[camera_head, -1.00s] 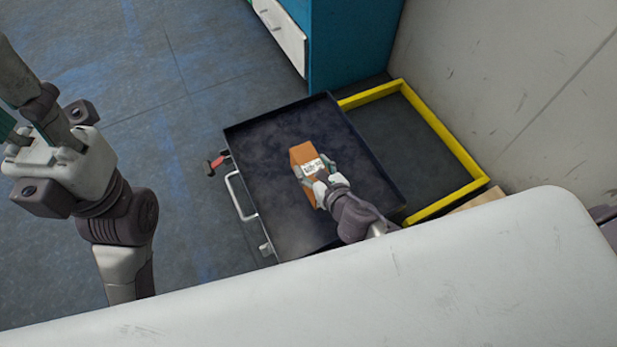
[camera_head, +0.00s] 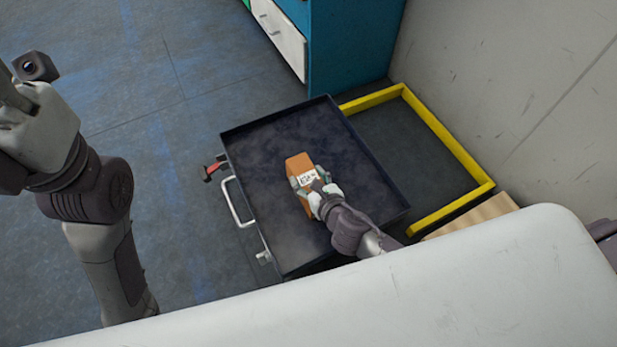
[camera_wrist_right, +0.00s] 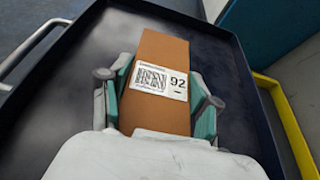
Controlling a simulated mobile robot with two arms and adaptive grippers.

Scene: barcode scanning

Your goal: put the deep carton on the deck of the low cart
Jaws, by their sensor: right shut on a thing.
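The deep carton (camera_head: 298,164) is an orange-brown box with a white barcode label. It is over the dark deck of the low cart (camera_head: 262,150) in the head view. My right gripper (camera_head: 309,184) is shut on the carton, with a finger on each side. In the right wrist view the carton (camera_wrist_right: 163,55) sits between the teal finger pads, its label reading 92; the deck (camera_wrist_right: 95,50) lies beneath. I cannot tell whether the carton touches the deck. My left arm is at the left of the head view, its fingertips cut off at the edge.
The cart has a raised dark rim and a metal handle (camera_head: 236,203) on its left side. A yellow frame (camera_head: 447,142) lies on the floor to the right, near the wall. A blue cabinet (camera_head: 350,45) stands behind. Floor at left is open.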

